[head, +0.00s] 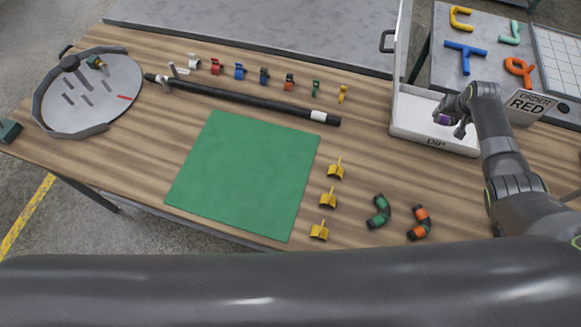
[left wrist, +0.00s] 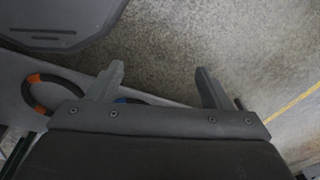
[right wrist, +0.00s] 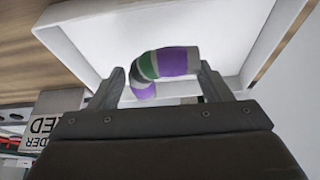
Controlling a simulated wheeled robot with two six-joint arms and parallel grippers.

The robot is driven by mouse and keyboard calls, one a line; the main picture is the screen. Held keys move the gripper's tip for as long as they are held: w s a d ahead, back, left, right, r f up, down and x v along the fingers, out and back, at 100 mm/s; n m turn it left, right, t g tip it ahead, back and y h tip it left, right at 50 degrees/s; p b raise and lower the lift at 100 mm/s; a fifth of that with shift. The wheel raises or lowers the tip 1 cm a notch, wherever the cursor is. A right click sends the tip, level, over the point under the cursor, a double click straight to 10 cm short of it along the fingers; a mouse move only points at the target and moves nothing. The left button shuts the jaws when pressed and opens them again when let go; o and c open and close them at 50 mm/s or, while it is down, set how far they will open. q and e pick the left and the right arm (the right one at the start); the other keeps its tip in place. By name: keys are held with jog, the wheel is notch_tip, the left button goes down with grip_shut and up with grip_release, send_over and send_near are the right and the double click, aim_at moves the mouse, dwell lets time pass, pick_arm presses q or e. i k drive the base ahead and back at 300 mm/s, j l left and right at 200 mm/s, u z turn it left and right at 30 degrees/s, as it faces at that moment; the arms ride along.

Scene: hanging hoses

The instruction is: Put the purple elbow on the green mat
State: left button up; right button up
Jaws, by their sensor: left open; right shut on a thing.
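The purple elbow (head: 444,119) is in my right gripper (head: 452,118), over the white DIP tray (head: 410,122). In the right wrist view the elbow (right wrist: 175,60) is a curved piece with purple, green and grey bands, between the two fingers. My right gripper is shut on it. The tray's white floor lies behind it; I cannot tell whether the elbow touches it. The flat green mat (head: 243,175) lies bare on the table, left of the tray. My left gripper (left wrist: 160,88) is open and empty in its wrist view, with floor beyond; it is not in the head view.
Several yellow clips (head: 328,198) stand along the mat's right side. A black hose (head: 240,98) lies behind the mat. An ORDER RED sign (head: 530,103) stands right of the tray.

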aim_at(223, 161)
jog(key=k+j+u, duration=0.1)
jog(key=j, duration=0.2)
jog(key=k+j+u, duration=0.1)
jog(key=j, duration=0.2)
jog(key=k+j+u, duration=0.1)
jog(key=j, duration=0.25)
jog(key=k+j+u, duration=0.1)
jog(key=j, duration=0.25)
jog(key=j+u, duration=0.1)
jog(key=j, duration=0.2)
